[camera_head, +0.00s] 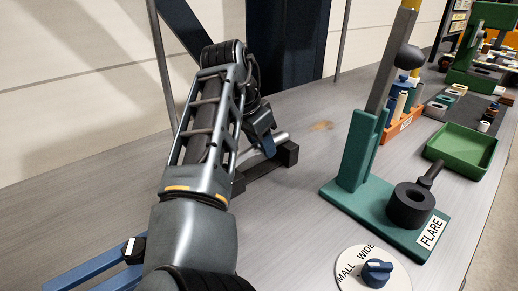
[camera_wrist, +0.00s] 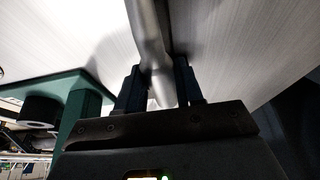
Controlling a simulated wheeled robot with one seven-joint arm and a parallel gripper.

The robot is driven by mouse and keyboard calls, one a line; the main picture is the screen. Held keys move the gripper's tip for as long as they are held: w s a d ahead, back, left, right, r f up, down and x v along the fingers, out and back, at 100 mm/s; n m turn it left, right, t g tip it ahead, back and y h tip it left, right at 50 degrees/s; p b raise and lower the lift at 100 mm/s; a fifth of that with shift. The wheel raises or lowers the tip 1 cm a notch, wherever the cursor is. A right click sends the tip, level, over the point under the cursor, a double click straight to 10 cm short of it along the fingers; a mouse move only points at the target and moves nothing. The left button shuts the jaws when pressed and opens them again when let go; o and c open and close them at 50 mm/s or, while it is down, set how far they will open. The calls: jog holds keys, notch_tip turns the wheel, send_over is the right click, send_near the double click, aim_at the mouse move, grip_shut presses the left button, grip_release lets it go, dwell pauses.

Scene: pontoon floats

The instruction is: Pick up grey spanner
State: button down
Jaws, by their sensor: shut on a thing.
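A grey metal bar, seemingly the grey spanner (camera_wrist: 151,45), runs between the two dark fingers of my gripper (camera_wrist: 158,88) in the wrist view. My gripper is shut on it. In the head view my gripper (camera_head: 268,147) is low at the back of the bench, partly hidden by my arm. A short piece of the grey spanner (camera_head: 281,137) shows beyond it, near a black block (camera_head: 289,153). I cannot tell whether the spanner touches the block or the bench. Its ends are not clear in either view.
A green stand marked FLARE (camera_head: 371,208) with a black ring (camera_head: 410,205) stands to the right. A WIDE/SMALL dial (camera_head: 377,272) is in front. An orange holder (camera_head: 404,122) and green tray (camera_head: 462,150) lie farther right. Bench between gripper and stand is clear.

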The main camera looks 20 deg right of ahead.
jog(key=shift+r, duration=0.1)
jog(key=shift+r, duration=0.45)
jog(key=r, duration=0.1)
jog(key=d+r, duration=0.1)
jog(key=r, duration=0.1)
jog(key=shift+s+d+r, duration=0.2)
jog(key=shift+s+r, duration=0.1)
jog(key=shift+r, duration=0.05)
jog(key=s+d+r, duration=0.5)
jog(key=d+r, duration=0.1)
jog(key=d, duration=0.2)
jog(key=shift+s+d+r, duration=0.15)
jog(key=shift+d, duration=0.2)
jog(key=c, duration=1.3)
grip_release()
grip_shut()
